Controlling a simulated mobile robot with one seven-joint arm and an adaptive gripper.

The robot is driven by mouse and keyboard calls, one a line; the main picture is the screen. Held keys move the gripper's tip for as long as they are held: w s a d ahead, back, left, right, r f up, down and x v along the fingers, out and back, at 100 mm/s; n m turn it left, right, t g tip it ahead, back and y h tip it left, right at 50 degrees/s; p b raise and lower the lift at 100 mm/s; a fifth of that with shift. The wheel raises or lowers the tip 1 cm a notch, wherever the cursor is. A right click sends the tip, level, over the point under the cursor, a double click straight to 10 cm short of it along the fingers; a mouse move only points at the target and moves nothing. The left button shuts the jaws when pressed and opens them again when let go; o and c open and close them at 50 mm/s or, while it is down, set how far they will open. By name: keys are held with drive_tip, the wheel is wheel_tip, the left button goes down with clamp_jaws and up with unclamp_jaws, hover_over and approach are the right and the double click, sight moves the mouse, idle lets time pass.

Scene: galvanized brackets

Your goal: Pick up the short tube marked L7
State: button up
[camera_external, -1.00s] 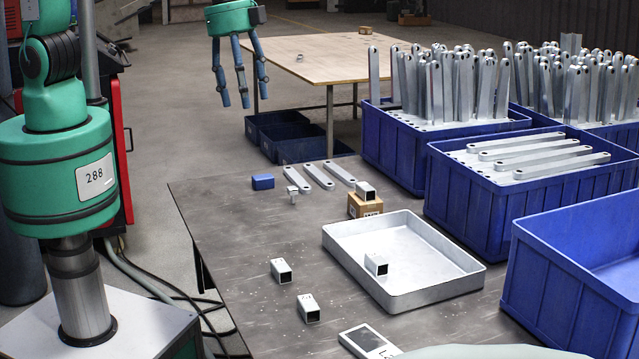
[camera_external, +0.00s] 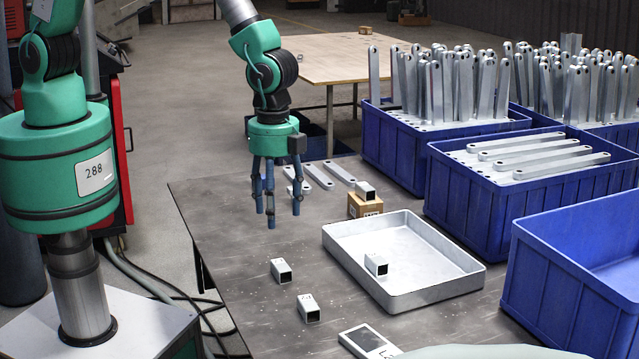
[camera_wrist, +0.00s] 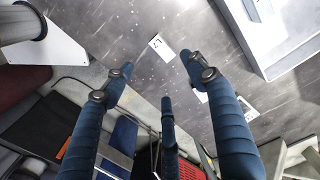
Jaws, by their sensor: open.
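A short white square tube (camera_wrist: 163,47) lies on the grey table in the wrist view, with a dark mark that looks like L7. In the outside view two short tubes lie left of the tray, a farther one (camera_external: 281,270) and a nearer one (camera_external: 308,308); their marks are too small to read surely. A third tube (camera_external: 376,265) is in the tray and a fourth (camera_external: 365,189) sits on a small cardboard box. My gripper (camera_external: 275,216) is open and empty, fingers pointing down, above the table beyond the farther tube. Its blue fingers (camera_wrist: 160,78) are spread in the wrist view.
The metal tray (camera_external: 430,295) stands right of the loose tubes. Blue crates (camera_external: 470,228) holding brackets line the right side, with an empty-looking one (camera_external: 545,285) nearer. A dark-screened device (camera_external: 368,342) lies at the front. The table around the loose tubes is clear.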

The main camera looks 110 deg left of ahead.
idle(0.3)
drive_tip(key=b, duration=0.1)
hover_over(278, 266)
drive_tip(key=shift+f, duration=4.3)
drive_tip(key=shift+f+b, duration=0.65)
drive_tip(key=shift+f, duration=1.95)
drive_tip(key=shift+c, duration=0.3)
drive_tip(key=c, duration=1.2)
